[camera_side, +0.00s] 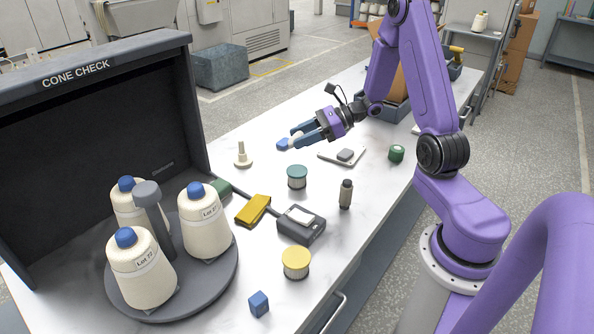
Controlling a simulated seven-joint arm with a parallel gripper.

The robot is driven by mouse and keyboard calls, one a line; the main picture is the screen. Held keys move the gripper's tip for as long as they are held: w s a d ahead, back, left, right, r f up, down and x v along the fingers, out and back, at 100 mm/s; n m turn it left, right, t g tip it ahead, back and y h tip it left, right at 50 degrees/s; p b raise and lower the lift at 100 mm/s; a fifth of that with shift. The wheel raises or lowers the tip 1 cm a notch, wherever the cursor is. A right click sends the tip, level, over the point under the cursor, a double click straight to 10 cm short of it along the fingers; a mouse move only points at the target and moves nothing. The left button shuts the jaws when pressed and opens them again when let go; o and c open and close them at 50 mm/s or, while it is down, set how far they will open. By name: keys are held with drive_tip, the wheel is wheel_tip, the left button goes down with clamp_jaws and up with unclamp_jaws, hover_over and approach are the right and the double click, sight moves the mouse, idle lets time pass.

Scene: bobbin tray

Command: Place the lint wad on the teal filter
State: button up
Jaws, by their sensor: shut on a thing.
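My gripper (298,136) is at the back middle of the table, with its fingers pointing left. The teal filter (297,177) is a short, pale-sided cylinder with a teal top, standing upright on the white table. It is nearer the camera than my gripper, and its top is clear. The wad is apart from the filter.
A yellow-topped cylinder (296,263), grey scale (302,226) and dark bottle (345,194) stand nearer the camera.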

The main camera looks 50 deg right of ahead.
sight(302, 169)
drive_tip(key=shift+f+n+g+y, duration=0.2)
drive_tip(key=shift+n+g+y, duration=0.1)
drive_tip(key=shift+n+y, duration=0.1)
drive_tip(key=shift+f, duration=3.95)
drive_tip(key=shift+f, duration=0.1)
drive_tip(key=o, duration=1)
